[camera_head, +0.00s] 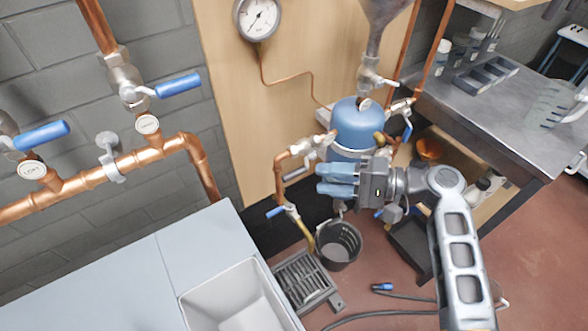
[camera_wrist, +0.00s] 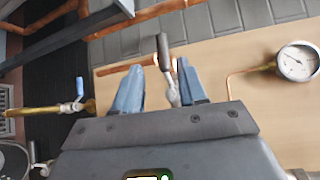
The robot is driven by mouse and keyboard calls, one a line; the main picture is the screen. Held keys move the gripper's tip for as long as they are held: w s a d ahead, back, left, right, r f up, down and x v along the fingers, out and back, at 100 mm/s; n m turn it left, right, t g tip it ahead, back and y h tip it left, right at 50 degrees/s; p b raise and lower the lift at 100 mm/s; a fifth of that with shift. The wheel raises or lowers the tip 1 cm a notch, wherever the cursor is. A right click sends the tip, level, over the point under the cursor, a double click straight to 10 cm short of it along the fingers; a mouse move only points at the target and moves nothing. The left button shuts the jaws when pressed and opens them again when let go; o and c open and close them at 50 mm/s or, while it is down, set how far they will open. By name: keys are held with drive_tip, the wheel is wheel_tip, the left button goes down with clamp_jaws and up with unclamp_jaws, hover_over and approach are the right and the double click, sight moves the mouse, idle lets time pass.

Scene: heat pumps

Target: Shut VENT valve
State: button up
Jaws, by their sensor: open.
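No label reading VENT can be made out, so I cannot tell which valve it is. My gripper (camera_head: 318,179) is open in front of the blue tank (camera_head: 357,122), its blue fingers pointing left. In the wrist view, a valve with a grey lever (camera_wrist: 163,52) shows between the fingers of my gripper (camera_wrist: 160,88). That grey lever also shows in the head view (camera_head: 295,174), just left of the fingertips; contact cannot be told. A lower valve has a blue lever (camera_head: 275,212); it also shows in the wrist view (camera_wrist: 79,86). My fingers hide part of the tank's lower side.
Copper pipes (camera_head: 130,160) with two blue-levered valves (camera_head: 178,85) (camera_head: 42,135) run along the grey wall. A gauge (camera_head: 258,18) sits on the wooden panel (camera_head: 240,100). A black bucket (camera_head: 338,244) and a sink (camera_head: 235,300) are below. A metal workbench (camera_head: 465,105) stands right.

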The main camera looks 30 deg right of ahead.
sight(294, 172)
drive_tip(key=shift+w+a+r, duration=0.2)
drive_tip(key=shift+w+a, duration=0.1)
drive_tip(key=shift+w, duration=0.1)
drive_tip(key=p+x, duration=0.1)
drive_tip(key=x, duration=0.5)
drive_tip(key=shift+w+a+f, duration=0.15)
drive_tip(key=shift+w+a, duration=0.05)
drive_tip(key=shift+a, duration=0.1)
clamp_jaws()
